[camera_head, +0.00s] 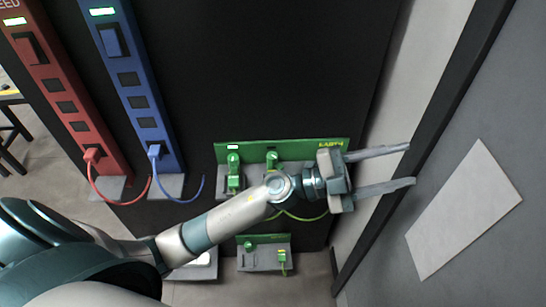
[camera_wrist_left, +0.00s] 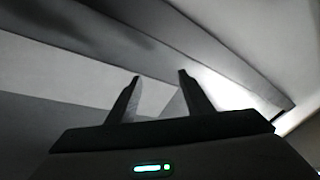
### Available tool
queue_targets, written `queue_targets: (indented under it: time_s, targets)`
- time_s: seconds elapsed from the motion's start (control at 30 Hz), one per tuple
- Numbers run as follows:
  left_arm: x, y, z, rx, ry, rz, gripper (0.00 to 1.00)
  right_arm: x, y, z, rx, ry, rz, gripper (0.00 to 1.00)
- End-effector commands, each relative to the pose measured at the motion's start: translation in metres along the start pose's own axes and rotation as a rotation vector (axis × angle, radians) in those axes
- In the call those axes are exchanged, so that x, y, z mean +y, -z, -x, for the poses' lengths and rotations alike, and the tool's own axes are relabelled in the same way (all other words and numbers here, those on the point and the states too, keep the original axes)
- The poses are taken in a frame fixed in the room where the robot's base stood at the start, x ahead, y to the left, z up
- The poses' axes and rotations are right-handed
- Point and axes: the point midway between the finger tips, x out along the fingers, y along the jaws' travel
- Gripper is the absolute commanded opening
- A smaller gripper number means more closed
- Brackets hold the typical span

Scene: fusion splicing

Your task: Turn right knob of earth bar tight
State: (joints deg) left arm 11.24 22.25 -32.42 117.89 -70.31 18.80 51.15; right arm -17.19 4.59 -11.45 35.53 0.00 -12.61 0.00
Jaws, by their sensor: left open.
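The green earth bar (camera_head: 300,148) is mounted on the dark panel in the head view, with "EARTH" lettering at its right end. Two green knobs show on it, a left one (camera_head: 233,160) and a middle one (camera_head: 272,158). The bar's right end is partly hidden behind my left gripper, so I cannot see a knob there. My left gripper (camera_head: 412,165) is open and empty, its two fingers pointing right past the bar's right end. In the left wrist view its fingers (camera_wrist_left: 160,76) are apart with nothing between them. My right gripper is not in view.
A red power strip (camera_head: 62,90) and a blue one (camera_head: 133,85) with plugged cables stand at the left. A smaller green-topped unit (camera_head: 264,254) sits below the earth bar. A grey wall with a pale panel (camera_head: 465,210) is close at the right.

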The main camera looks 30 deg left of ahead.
Motion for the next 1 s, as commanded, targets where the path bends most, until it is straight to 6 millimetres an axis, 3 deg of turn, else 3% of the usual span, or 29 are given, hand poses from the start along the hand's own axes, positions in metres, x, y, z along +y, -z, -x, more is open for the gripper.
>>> queue_targets:
  time_s: [0.1,0.23,0.33,0.47,0.57,0.63,0.8,1.0]
  targets:
    - [0.03,0.022,-0.008,0.107,-0.243,-0.105,0.46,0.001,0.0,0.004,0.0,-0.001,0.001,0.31]
    - [0.068,0.023,0.003,0.152,-0.53,-0.207,0.46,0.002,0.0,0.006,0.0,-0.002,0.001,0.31]
    - [0.089,0.007,0.024,0.13,-0.756,-0.282,0.46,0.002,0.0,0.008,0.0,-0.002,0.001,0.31]
    - [0.099,-0.029,0.061,0.027,-1.042,-0.376,0.46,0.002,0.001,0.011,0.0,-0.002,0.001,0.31]
    - [0.088,-0.064,0.096,-0.111,-1.243,-0.443,0.46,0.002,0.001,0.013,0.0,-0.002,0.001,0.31]
    - [0.071,-0.089,0.121,-0.237,-1.37,-0.487,0.46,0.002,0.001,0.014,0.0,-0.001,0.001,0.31]
    - [0.003,-0.137,0.182,-0.613,-1.597,-0.571,0.46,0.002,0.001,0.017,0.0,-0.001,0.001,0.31]
    - [-0.071,-0.156,0.23,-0.984,-1.696,-0.613,0.46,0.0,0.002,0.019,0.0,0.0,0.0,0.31]
